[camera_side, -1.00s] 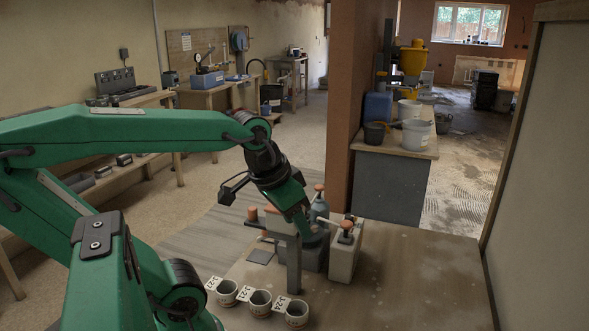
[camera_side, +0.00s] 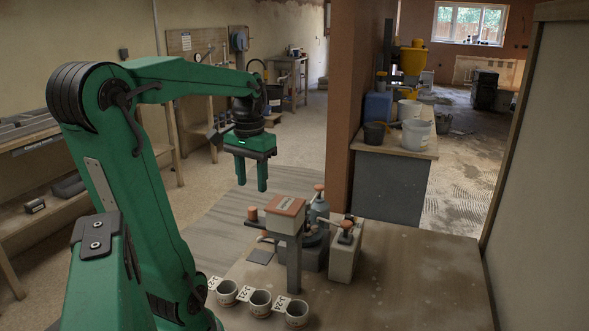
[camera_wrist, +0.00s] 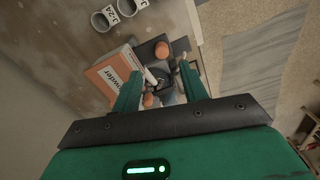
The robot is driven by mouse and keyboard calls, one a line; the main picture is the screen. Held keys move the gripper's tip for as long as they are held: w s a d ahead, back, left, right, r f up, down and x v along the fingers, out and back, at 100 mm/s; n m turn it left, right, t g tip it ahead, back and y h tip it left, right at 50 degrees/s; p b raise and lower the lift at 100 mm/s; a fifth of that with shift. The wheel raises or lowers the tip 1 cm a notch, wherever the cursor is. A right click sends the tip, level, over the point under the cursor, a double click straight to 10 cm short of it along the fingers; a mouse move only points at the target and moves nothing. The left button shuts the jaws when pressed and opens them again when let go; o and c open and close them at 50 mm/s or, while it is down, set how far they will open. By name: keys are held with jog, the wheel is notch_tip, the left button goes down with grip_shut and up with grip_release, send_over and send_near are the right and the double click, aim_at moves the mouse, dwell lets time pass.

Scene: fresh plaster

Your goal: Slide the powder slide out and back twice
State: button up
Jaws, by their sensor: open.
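The powder hopper (camera_side: 285,214) is a pale box with an orange top, standing on a grey post. The wrist view shows its orange top lettered "Powder" (camera_wrist: 112,78), left of my fingers. An orange knob (camera_side: 251,215) stands just left of the hopper. I cannot tell how far the slide is out, or which knob belongs to it. My gripper (camera_side: 252,183) is open and empty, pointing down, raised above and left of the hopper, touching nothing. In the wrist view the work unit shows between its fingers (camera_wrist: 160,85).
Three labelled cups (camera_side: 260,303) stand at the table's front left. The right side of the table (camera_side: 420,280) is clear.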

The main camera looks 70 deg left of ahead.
aim_at(252, 208)
jog(key=shift+s+a, duration=0.1)
jog(key=shift+a, duration=0.1)
jog(key=shift+f, duration=0.1)
jog(key=shift+f, duration=3.8)
